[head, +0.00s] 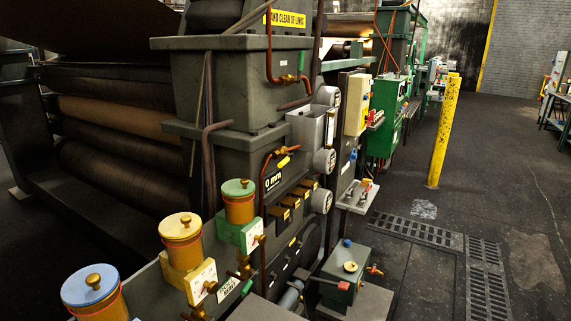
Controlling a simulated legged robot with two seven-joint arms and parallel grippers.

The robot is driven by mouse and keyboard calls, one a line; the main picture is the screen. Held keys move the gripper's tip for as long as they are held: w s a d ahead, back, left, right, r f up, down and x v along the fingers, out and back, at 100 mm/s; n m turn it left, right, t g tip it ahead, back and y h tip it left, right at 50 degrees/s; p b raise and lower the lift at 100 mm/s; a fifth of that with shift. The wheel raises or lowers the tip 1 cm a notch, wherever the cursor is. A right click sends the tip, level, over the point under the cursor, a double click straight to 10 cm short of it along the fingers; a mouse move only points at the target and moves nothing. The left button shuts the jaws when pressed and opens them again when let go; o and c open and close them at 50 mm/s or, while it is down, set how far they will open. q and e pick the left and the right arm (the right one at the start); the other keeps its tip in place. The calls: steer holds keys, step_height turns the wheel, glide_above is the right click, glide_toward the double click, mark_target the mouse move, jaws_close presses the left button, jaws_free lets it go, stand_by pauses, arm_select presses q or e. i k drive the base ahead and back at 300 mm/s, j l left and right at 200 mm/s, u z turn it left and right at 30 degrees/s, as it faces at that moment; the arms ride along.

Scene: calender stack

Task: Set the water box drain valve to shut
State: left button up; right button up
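I cannot tell for sure which fitting is the water box drain valve. In the head view a small dark green box (345,273) stands on a grey base at the lower middle, with a red lever (329,282), a brass cap (351,266) and a small orange-red tap (375,270). Several small brass valves, one of them a brass tap (211,287), sit on the white-faced blocks below the lidded pots. The lettering beside them is too small to read, and no valve position can be made out. Neither of my grippers is in view.
Lidded pots with blue (90,286), yellow (181,227) and green (238,188) lids stand at the lower left. The roller machine (120,130) fills the left. A yellow post (443,130) and floor grates (486,250) are at the right, where the floor is mostly open.

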mark_target(287, 158)
steer(key=i+l+u, duration=0.2)
steer(key=l+u, duration=0.2)
steer(key=i+l+u, duration=0.2)
steer(key=l+u, duration=0.25)
steer(key=j, duration=0.1)
